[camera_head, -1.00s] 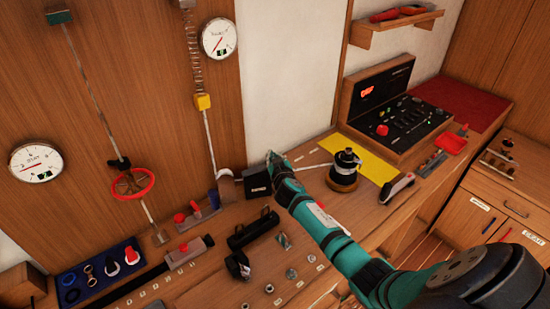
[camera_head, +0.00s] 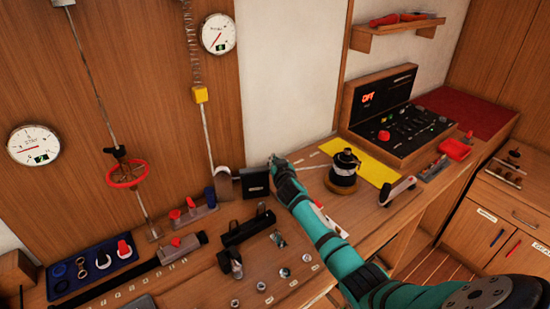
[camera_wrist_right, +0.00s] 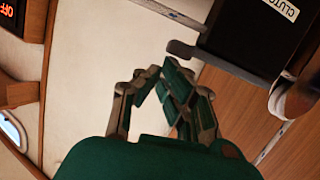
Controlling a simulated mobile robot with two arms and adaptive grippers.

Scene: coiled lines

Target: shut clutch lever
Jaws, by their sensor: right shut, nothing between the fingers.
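The black clutch box (camera_head: 255,182) stands at the back of the bench against the wall. In the right wrist view the box (camera_wrist_right: 240,45) is at upper right, with a white label partly reading "CLUTC". A grey metal bar with a rounded end (camera_wrist_right: 182,49), probably the clutch lever, sticks out at the box's left edge. My right gripper (camera_head: 273,160) is just right of the box. In the wrist view its fingers (camera_wrist_right: 165,75) are shut and empty, just below and left of the bar's end; I cannot tell whether they touch it. My left gripper is not in view.
A black and wood winch (camera_head: 343,170) stands right of my right arm, by a yellow sheet (camera_head: 372,170). An open case (camera_head: 400,130) with a red "OFF" display is behind it.

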